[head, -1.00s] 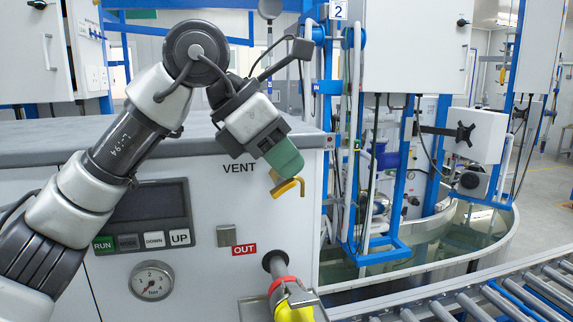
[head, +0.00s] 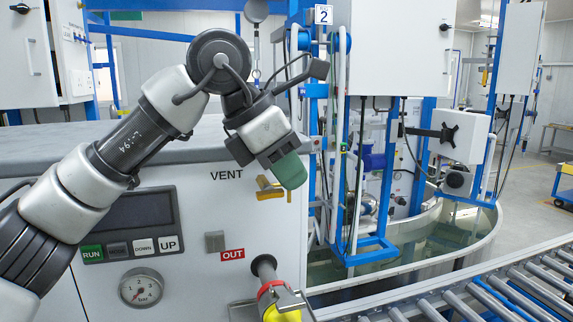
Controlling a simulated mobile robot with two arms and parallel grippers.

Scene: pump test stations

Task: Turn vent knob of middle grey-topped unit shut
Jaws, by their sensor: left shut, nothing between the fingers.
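The grey-topped unit (head: 120,145) fills the left and lower part of the head view. Its yellow vent knob (head: 268,190) sits on the front panel just right of and below the "VENT" label. My left gripper (head: 291,172), with green fingers, is shut and empty. It is in front of the panel's upper right, beside the knob's right end and partly overlapping it in the picture; I cannot tell whether they touch. My right gripper is not in view.
The front panel also has a RUN/DOWN/UP control panel (head: 128,222), a pressure gauge (head: 141,287) and an outlet with a red ring and yellow fitting (head: 272,290). A roller conveyor (head: 470,290) runs at lower right. A round water tank (head: 430,240) stands behind it.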

